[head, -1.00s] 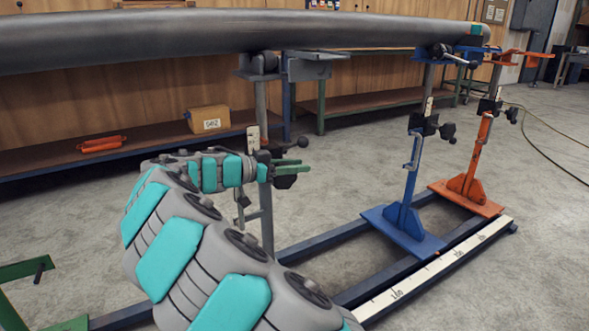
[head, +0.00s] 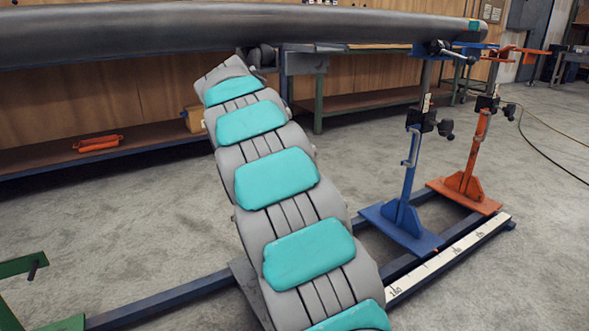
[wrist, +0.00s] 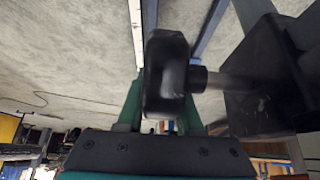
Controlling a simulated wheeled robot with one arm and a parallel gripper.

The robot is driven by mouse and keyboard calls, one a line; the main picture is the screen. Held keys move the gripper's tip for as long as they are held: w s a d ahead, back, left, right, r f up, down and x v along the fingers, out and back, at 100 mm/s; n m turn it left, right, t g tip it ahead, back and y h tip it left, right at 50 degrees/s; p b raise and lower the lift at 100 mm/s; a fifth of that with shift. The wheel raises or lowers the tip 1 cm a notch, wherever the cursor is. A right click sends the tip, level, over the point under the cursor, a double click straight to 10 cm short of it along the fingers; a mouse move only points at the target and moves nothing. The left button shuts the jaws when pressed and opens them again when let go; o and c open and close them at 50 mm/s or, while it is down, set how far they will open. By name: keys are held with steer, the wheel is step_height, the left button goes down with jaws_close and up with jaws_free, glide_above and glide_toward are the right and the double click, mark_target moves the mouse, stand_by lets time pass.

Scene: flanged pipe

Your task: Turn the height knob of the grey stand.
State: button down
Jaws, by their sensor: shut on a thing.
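The black height knob (wrist: 166,72) fills the middle of the wrist view. A short shaft joins it to a dark clamp block (wrist: 268,95) on the right. My gripper (wrist: 160,112) has its green fingers on either side of the knob and is shut on it. In the head view my own arm covers most of the grey stand; part of its top (head: 262,55) shows under the pipe, and a corner of its grey base (head: 246,284) shows beside the arm. The knob and my gripper are hidden there.
The long grey pipe (head: 170,30) runs across the top. The blue stand (head: 405,205) and orange stand (head: 470,180) are to the right on the floor rails. A green stand (head: 40,270) is at lower left. A shelf (head: 150,137) runs along the wall.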

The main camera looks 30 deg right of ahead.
steer(key=shift+f+y, duration=0.2)
steer(key=shift+y, duration=0.3)
steer(key=c, duration=0.6)
jaws_free()
steer(key=shift+o, duration=0.2)
steer(key=shift+a+r, duration=0.1)
steer(key=shift+p+v, duration=0.75)
steer(key=shift+v, duration=3)
